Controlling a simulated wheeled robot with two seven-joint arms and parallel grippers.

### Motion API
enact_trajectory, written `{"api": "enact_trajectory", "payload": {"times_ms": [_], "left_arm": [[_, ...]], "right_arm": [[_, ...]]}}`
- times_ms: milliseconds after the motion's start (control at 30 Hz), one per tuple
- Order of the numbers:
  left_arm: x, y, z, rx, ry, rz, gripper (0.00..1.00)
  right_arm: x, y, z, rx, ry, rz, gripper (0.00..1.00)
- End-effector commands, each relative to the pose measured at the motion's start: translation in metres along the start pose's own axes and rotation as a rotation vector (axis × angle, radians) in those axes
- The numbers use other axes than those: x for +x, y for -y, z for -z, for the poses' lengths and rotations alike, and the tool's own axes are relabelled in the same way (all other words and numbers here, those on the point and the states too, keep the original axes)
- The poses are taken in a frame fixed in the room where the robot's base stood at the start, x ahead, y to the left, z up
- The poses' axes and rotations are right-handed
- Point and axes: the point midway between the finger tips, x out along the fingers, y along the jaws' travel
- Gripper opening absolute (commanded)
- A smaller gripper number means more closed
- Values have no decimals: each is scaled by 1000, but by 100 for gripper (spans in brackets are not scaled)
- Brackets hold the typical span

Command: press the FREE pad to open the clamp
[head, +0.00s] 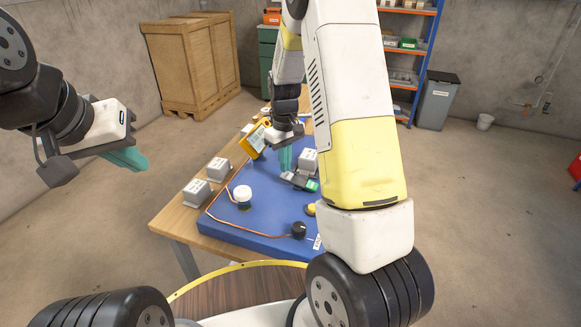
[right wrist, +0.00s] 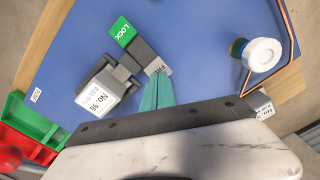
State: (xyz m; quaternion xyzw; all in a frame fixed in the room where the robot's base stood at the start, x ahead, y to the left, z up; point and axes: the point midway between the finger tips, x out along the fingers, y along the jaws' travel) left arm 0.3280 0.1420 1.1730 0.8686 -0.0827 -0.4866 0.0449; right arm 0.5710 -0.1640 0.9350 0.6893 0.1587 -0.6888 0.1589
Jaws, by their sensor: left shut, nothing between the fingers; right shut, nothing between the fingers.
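The rocker with the green LOCK pad (right wrist: 123,30) and the grey FREE pad (right wrist: 158,68) lies on the blue board. In the head view the LOCK pad (head: 313,186) faces right and the dark rocker sits under my right gripper (head: 286,166). My right gripper is shut and empty, its teal fingertips (right wrist: 160,77) at the FREE label and partly covering it; I cannot tell whether they touch. A grey block labelled No. 96 (right wrist: 97,97) stands beside the rocker. My left gripper (head: 130,160) is shut and empty, in the air left of the table.
The blue board (head: 262,218) carries a white round knob (head: 243,194), copper pipe, a black knob (head: 298,230) and a yellow button (head: 310,209). Two grey boxes (head: 197,192) (head: 218,168) stand on the table's left. A yellow device (head: 254,139) is behind. My right arm hides the board's right side.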

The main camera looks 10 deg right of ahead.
Motion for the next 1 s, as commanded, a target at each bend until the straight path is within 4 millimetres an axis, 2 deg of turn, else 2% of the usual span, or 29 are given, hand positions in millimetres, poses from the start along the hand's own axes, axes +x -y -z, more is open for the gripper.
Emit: {"api": "enact_trajectory", "payload": {"times_ms": [1000], "left_arm": [[0,0,0,0,0,0,0]], "right_arm": [[30,0,-1,0,3,1,0]]}}
